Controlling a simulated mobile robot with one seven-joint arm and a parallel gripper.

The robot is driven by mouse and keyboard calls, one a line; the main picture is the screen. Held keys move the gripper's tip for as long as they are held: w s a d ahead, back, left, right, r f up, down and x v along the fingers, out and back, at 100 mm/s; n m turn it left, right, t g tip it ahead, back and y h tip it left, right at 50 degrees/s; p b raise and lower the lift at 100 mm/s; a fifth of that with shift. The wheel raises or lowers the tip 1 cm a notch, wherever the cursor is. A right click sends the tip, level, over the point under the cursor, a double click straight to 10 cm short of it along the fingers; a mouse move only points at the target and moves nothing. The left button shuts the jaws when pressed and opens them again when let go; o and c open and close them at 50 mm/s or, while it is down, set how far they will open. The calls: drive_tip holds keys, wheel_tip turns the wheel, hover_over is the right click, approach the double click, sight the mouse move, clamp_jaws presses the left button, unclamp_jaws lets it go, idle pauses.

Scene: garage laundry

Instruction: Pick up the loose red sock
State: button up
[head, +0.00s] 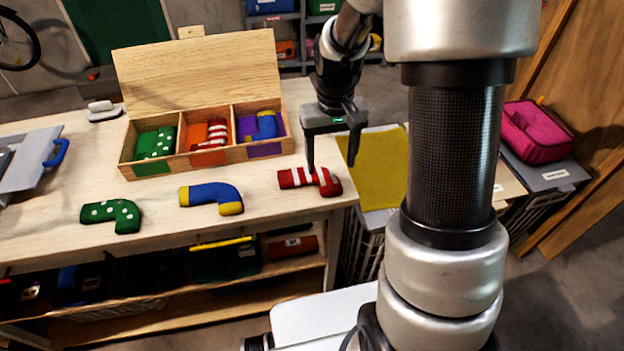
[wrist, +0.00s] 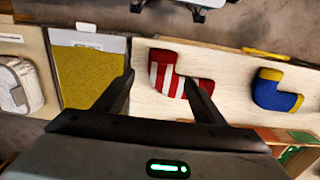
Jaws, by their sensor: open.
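The loose red sock (head: 309,180) with white stripes lies on the wooden table near its right front corner. It also shows in the wrist view (wrist: 178,76), just ahead of the fingertips and partly covered by the right finger. My gripper (head: 332,162) is open, pointing down above the sock, with one finger in front of part of it. I cannot tell how high the fingertips are above the sock.
A loose blue sock (head: 213,196) and green sock (head: 112,214) lie to the left. Behind them an open wooden box (head: 140,170) holds socks in three compartments. A yellow cloth (head: 379,169) lies right of the table (head: 262,200). The tabletop around the red sock is clear.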

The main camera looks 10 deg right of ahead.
sight(330, 181)
drive_tip(key=shift+s+a+f+b, duration=0.1)
drive_tip(key=shift+s+f+b, duration=0.1)
drive_tip(key=shift+f, duration=1.35)
drive_tip(key=shift+s+f+b, duration=0.1)
drive_tip(key=shift+f+b, duration=0.1)
drive_tip(key=shift+f, duration=1.3)
drive_tip(key=shift+c, duration=0.4)
drive_tip(key=c, duration=1)
